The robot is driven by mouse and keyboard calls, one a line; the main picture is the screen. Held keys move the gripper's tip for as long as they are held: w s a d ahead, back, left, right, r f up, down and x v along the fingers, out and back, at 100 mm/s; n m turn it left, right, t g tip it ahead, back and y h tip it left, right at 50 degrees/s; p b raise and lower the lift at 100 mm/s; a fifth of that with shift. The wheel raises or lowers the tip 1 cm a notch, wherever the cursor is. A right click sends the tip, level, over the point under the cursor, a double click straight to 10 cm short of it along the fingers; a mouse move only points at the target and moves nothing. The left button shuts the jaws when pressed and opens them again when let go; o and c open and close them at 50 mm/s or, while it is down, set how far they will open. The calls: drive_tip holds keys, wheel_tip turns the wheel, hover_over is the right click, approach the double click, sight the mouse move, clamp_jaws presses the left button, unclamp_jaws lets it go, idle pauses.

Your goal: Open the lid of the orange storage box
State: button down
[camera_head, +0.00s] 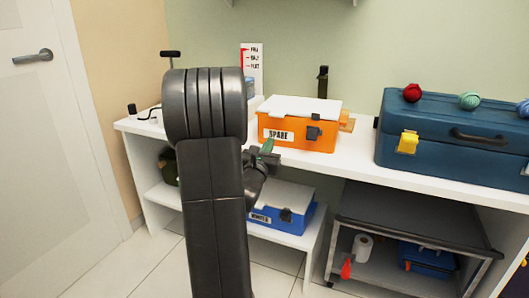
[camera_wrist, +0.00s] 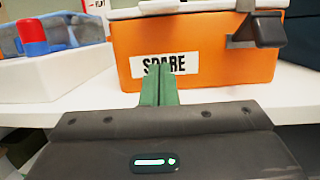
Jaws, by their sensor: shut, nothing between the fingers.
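The orange storage box (camera_head: 297,127) stands on the white shelf top, with a white lid (camera_head: 300,107) lying shut on it. Its front has a "SPARE" label (camera_head: 279,135) and a dark latch (camera_head: 313,132). In the wrist view the orange box (camera_wrist: 205,62) fills the upper middle, with the label (camera_wrist: 165,66) at centre and the dark latch (camera_wrist: 262,30) at upper right. My gripper (camera_head: 267,146) is in front of the box's lower left front. In the wrist view its green fingers (camera_wrist: 158,85) are together and empty, overlapping the label. I cannot tell whether they touch the box.
A large blue toolbox (camera_head: 455,135) with yarn balls on top stands to the right. A blue box (camera_head: 285,212) with a white lid sits on the shelf below. A white block with a red-and-blue item (camera_wrist: 45,75) is left of the orange box.

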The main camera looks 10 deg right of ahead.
drive_tip(key=x, duration=0.4)
drive_tip(key=shift+s, duration=0.1)
drive_tip(key=r, duration=0.3)
drive_tip(key=shift+w+d+r, duration=0.1)
drive_tip(key=shift+w+d, duration=0.05)
drive_tip(key=shift+w, duration=0.1)
drive_tip(key=shift+r, duration=0.45)
drive_tip(key=shift+r, duration=0.15)
